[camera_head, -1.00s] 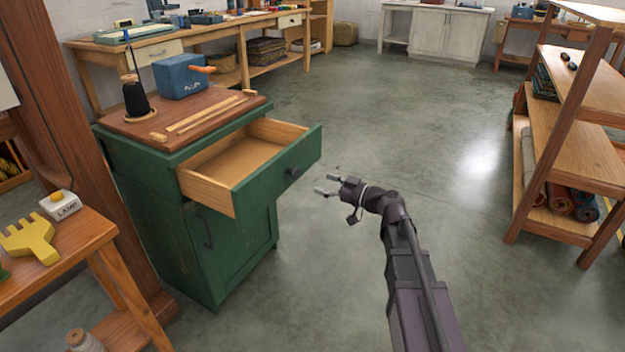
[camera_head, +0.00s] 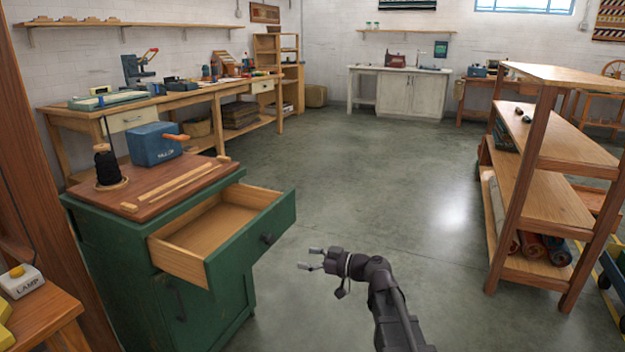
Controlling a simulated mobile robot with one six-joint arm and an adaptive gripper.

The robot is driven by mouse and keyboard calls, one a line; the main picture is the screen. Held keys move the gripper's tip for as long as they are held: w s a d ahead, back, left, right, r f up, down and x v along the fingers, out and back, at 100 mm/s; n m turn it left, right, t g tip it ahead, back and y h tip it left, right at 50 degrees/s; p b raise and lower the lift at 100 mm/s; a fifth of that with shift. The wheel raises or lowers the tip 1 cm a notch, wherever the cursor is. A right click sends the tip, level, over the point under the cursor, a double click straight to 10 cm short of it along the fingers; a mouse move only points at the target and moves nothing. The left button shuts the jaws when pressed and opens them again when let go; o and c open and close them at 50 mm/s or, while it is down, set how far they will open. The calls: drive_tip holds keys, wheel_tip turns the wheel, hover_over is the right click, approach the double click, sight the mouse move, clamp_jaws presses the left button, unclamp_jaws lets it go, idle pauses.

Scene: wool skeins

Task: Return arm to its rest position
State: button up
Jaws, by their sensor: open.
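My gripper (camera_head: 309,259) is open and empty, at the lower middle of the head view. Its fingers point left, toward the green cabinet. My arm comes up from the bottom edge and bends left at the wrist. The green cabinet (camera_head: 105,244) stands at the left with its top drawer (camera_head: 228,218) pulled out. The part of the drawer floor that shows is bare. My gripper is to the right of the drawer front, with a visible gap between them in the picture.
On the cabinet top are a blue box (camera_head: 155,145) with an orange handle, a dark yarn cone (camera_head: 107,167) and wooden strips. A wooden shelf unit (camera_head: 540,165) stands right. A lamp button (camera_head: 20,281) sits at lower left. The floor (camera_head: 350,180) between is clear.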

drive_tip(key=s+d+f+m+g+h+p, duration=0.3)
drive_tip(key=s+d+f+m+g+h, duration=0.1)
drive_tip(key=s+d+f+m+h, duration=0.35)
drive_tip(key=s+d+f+m+g+h+p, duration=0.3)
drive_tip(key=s+d+m+h+p, duration=0.15)
drive_tip(key=s+d+h, duration=0.5)
wheel_tip(320, 180, up, 37)
drive_tip(key=d+y+p, duration=0.1)
drive_tip(key=p, duration=3.4)
drive_tip(key=shift+d+m+p, duration=0.25)
drive_tip(key=shift+m+p, duration=0.15)
drive_tip(key=shift+s, duration=0.1)
